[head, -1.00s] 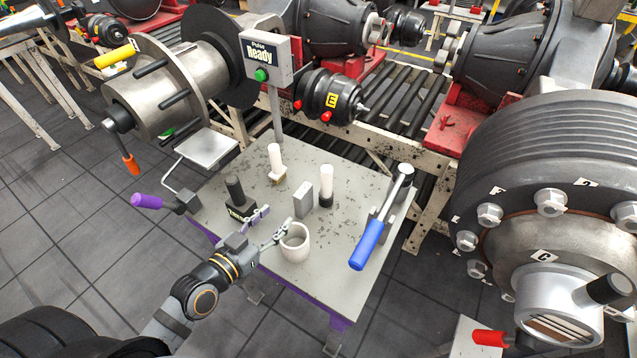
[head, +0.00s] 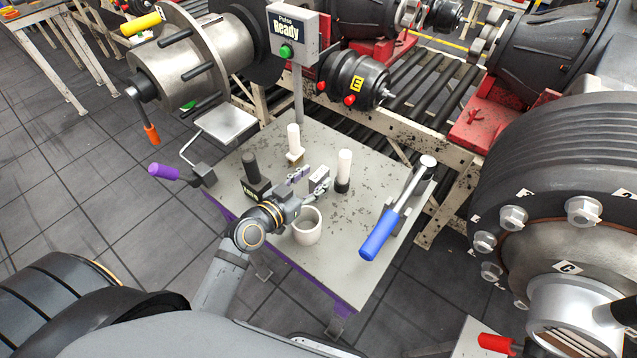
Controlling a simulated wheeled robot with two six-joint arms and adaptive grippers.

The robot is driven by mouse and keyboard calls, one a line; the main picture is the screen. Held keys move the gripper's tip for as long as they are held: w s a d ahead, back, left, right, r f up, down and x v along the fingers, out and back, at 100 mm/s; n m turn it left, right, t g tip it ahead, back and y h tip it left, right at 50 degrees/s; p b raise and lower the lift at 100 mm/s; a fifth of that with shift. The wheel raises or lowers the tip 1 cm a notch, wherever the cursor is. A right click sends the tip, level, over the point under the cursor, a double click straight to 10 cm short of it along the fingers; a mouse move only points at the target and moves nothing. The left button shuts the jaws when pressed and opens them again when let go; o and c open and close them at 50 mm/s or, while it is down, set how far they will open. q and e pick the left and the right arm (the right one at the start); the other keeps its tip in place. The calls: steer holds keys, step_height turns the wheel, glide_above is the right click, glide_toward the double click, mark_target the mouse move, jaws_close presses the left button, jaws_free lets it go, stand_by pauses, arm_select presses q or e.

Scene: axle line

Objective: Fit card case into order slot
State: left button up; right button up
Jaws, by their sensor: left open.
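A small upright grey box (head: 319,178), which looks like the card case, stands on the grey table (head: 345,243) between two white-topped posts. My left gripper (head: 308,184) is open just to the left of the box. One finger is toward its far side and the other toward its near side. I cannot tell whether either touches it. I cannot make out the order slot for certain. My right gripper is not in view.
A white cup (head: 307,226) stands close to my left gripper's near side. A white post (head: 294,140), a black-based white post (head: 343,168) and a dark post (head: 251,168) surround it. A blue-handled lever (head: 378,235) is at the right. The table's front right is clear.

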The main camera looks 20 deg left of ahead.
mark_target(323, 172)
arm_select(q)
steer(key=x, duration=0.2)
steer(key=shift+w+d, duration=0.2)
steer(key=shift+w, duration=0.2)
steer(key=shift+w+f, duration=0.15)
steer(key=shift+w, duration=0.05)
steer(key=shift+s, duration=0.15)
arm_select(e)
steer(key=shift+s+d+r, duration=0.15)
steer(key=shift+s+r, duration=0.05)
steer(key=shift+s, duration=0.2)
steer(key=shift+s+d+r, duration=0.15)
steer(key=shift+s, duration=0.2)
arm_select(q)
steer(key=shift+c, duration=1.3)
jaws_close()
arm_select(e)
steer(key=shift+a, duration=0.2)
